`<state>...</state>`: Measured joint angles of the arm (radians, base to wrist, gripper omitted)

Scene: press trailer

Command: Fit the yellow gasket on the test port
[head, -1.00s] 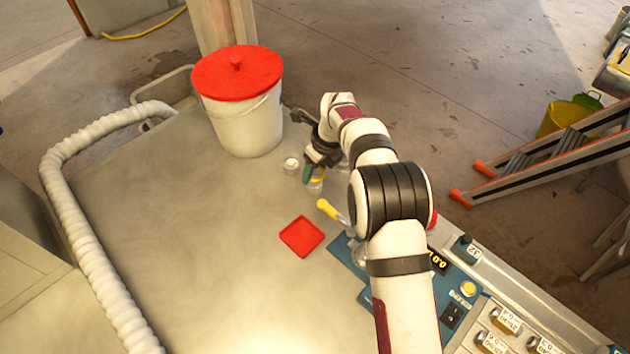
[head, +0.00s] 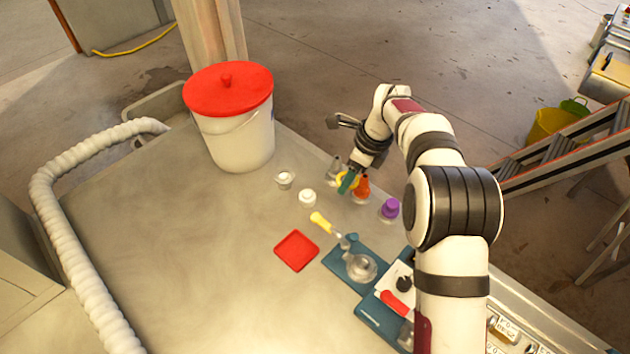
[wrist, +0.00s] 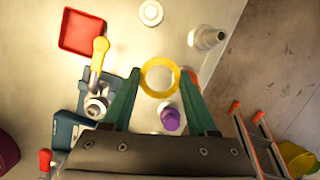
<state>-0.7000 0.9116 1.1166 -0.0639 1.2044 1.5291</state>
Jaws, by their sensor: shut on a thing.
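My gripper (wrist: 160,84) is shut on the yellow gasket (wrist: 160,77), a ring held between its green fingertips. In the head view the gasket (head: 342,181) shows partly, beside my gripper (head: 347,182) and close to the orange bottle. The likely test port (head: 362,268) is a round metallic fitting on a blue plate, nearer the camera than my gripper. It also shows in the wrist view (wrist: 96,107), left of the fingers. A yellow-handled lever (head: 321,222) stands beside it. The gasket is apart from the port.
Near my gripper stand a purple-topped bottle (head: 390,209), an orange bottle (head: 361,188) and a grey bottle (wrist: 207,38). Two small white-topped pieces (head: 307,197) (head: 285,179) stand to the left. The left tabletop is clear.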

